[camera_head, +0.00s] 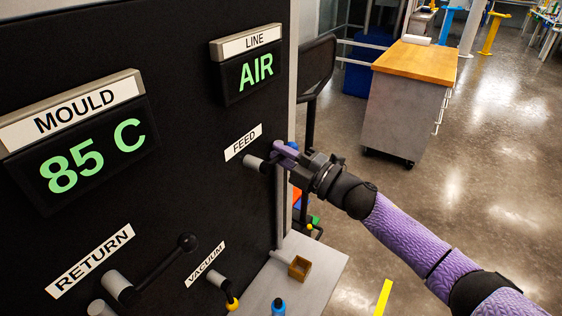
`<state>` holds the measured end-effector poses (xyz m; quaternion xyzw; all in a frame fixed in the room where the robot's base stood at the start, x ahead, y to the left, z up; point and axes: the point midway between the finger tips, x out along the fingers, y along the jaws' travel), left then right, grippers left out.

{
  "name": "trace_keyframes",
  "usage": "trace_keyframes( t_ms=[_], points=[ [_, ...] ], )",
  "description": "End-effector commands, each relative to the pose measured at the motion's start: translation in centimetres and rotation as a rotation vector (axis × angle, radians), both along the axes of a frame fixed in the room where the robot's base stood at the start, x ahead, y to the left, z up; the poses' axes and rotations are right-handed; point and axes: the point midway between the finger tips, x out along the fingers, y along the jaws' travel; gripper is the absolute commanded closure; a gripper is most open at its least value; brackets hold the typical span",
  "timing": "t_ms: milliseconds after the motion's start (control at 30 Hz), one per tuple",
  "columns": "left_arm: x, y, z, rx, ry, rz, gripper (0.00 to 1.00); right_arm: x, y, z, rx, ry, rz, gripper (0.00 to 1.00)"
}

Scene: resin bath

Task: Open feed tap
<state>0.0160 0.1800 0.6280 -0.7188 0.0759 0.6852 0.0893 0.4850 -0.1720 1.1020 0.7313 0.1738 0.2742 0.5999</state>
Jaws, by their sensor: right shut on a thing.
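The feed tap (256,163) sticks out of the black panel under the white FEED label (243,142). My right gripper (287,154) reaches in from the right and is shut at the tap's handle, which it mostly hides. How far the handle is turned cannot be told. The LINE display (256,70) above reads AIR in green. My left gripper is not in view.
The MOULD display (92,158) reads 85 C. Lower on the panel are the RETURN tap (118,285) with a black-knobbed lever and the VACUUM tap (218,280) with a yellow tip. A pale shelf (325,262) holds a small brown box (299,267). A wood-topped cabinet (408,95) stands behind.

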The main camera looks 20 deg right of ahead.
Motion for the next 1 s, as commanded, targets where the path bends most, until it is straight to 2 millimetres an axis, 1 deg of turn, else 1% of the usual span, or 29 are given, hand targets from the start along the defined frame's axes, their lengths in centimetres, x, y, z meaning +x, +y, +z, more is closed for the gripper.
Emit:
trace_keyframes(
  t_ms=[333, 867, 900, 967, 1000],
  points=[
    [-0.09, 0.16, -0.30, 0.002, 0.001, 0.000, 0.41, 0.02, -0.01, 0.67, -0.098, -0.077, 0.001, 1.00],
    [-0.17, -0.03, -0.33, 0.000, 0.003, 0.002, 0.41, 0.01, 0.01, 0.83, -0.116, -0.091, 0.001, 1.00],
    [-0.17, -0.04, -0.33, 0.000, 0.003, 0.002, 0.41, 0.01, 0.01, 0.83, -0.116, -0.091, 0.001, 0.81],
    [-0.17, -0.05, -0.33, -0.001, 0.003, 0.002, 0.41, 0.01, 0.01, 0.83, -0.116, -0.091, 0.001, 0.68],
    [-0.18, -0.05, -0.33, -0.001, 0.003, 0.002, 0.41, 0.01, 0.01, 0.83, -0.116, -0.091, 0.001, 0.60]
  ],
)
